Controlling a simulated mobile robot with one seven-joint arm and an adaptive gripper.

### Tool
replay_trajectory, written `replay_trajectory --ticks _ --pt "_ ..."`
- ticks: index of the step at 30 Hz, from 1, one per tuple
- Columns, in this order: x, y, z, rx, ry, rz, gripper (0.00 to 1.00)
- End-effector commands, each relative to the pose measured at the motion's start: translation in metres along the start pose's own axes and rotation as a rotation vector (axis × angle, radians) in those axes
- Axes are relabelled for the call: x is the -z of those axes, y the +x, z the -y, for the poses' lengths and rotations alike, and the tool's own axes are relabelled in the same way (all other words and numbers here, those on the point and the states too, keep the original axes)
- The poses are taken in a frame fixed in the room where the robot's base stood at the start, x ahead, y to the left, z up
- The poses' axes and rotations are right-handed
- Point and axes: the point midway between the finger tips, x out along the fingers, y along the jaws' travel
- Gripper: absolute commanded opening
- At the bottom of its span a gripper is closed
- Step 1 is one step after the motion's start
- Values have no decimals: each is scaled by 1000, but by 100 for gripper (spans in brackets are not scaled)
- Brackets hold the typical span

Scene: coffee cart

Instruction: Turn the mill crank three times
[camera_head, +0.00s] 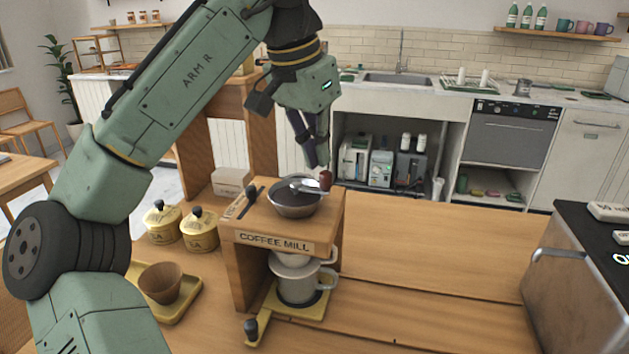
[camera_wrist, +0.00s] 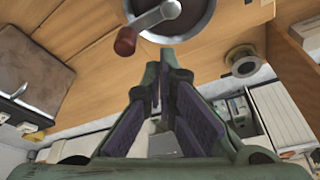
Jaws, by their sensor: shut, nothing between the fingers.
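The coffee mill (camera_head: 272,243) is a wooden stand on the cart with a round dark metal hopper (camera_head: 294,205) on top. Its crank (camera_head: 307,187) is a metal arm over the hopper, ending in a reddish-brown knob (camera_head: 325,180). In the wrist view the knob (camera_wrist: 126,41) and crank arm (camera_wrist: 155,17) show near the top. My gripper (camera_head: 318,160) is shut and empty, just above and behind the knob in the head view. In the wrist view its fingertips (camera_wrist: 168,57) lie close together, apart from the knob.
Two yellow lidded jars (camera_head: 181,225) and a tray (camera_head: 190,300) with a wooden cup (camera_head: 160,282) stand left of the mill. A dark-topped metal machine (camera_head: 575,275) stands at the right. The cart top between is clear.

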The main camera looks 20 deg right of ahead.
Motion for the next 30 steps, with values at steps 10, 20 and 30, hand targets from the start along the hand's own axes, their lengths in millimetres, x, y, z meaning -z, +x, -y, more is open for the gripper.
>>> replay_trajectory --ticks 10,20,30 --pt "0 2 0 0 0 0 0" --pt "-2 8 0 0 0 0 0" --pt "-4 14 0 -1 0 0 0"
